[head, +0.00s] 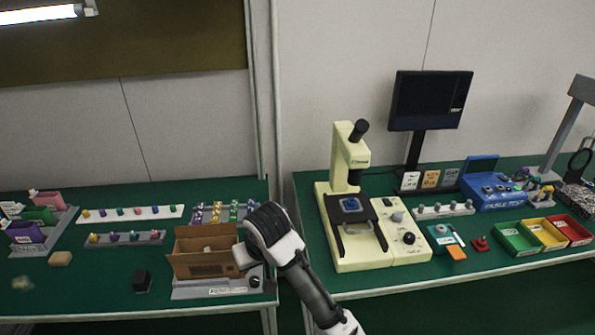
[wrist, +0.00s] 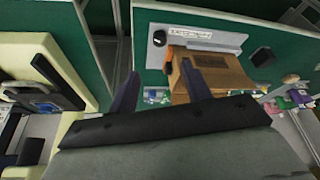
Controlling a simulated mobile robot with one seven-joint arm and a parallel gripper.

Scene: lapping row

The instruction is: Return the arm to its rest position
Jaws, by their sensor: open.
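My arm (head: 300,275) reaches up from the bottom of the head view, its wrist over the gap between the two green benches. My gripper (wrist: 160,72) shows in the wrist view with its two dark fingers apart and nothing between them. In the head view the fingers are hidden behind the wrist. The wrist is close to the right side of an open cardboard box (head: 203,268). The box also shows in the wrist view (wrist: 228,77), beyond the right finger; I cannot tell whether they touch.
The box stands on a grey base (head: 205,292) on the left bench. On the right bench are a cream microscope (head: 370,255), a monitor (head: 430,100) and coloured trays (head: 515,240).

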